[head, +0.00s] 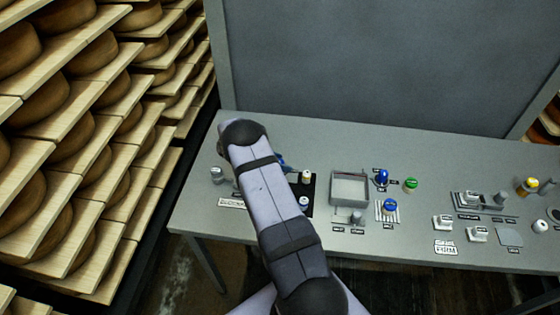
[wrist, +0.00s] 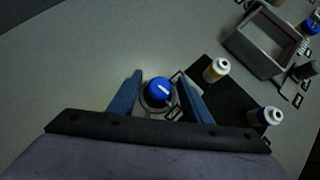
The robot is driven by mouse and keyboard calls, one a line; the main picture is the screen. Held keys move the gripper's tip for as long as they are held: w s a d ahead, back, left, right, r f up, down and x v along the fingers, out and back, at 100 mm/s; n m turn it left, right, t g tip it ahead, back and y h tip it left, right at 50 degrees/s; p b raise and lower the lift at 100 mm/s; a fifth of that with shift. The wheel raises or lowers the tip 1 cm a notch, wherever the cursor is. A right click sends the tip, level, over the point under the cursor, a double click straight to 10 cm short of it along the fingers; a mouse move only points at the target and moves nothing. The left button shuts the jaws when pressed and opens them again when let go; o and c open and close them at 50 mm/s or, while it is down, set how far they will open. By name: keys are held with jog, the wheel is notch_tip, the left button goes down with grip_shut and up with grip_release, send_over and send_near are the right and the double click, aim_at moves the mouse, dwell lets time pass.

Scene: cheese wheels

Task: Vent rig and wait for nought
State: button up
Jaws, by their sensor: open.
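In the wrist view, a round blue knob (wrist: 157,91) with a white pointer line sits on a grey collar on the bench. The two blue fingers of my gripper (wrist: 160,76) are open on either side of the knob, with a visible gap at each side. Whether they are lowered to its height I cannot tell. In the head view my arm hides this knob and nearly all of my gripper. I cannot tell from the labels which part is the rig's vent, and I see no readable gauge.
Right of the fingers, a black mat (wrist: 210,98) bears a yellow-banded vial (wrist: 216,70) and a blue-banded vial (wrist: 265,117). Beyond is a grey open box (head: 350,188). Other blue knobs (head: 390,205), a green button (head: 410,184) and a yellow-topped fitting (head: 532,184) stand further right. Cheese shelves (head: 90,130) line the left.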

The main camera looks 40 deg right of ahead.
jog(key=c, duration=1.1)
jog(key=shift+o, duration=0.2)
jog(key=shift+w+d+f+m+b, duration=0.15)
jog(key=shift+m+b, duration=0.25)
jog(key=shift+b, duration=0.8)
jog(key=shift+r+m+g+b, duration=0.2)
jog(key=shift+m+g+b, duration=0.1)
jog(key=shift+g+b, duration=0.2)
jog(key=o, duration=1.1)
jog(key=shift+c, duration=0.2)
jog(key=shift+a, duration=0.2)
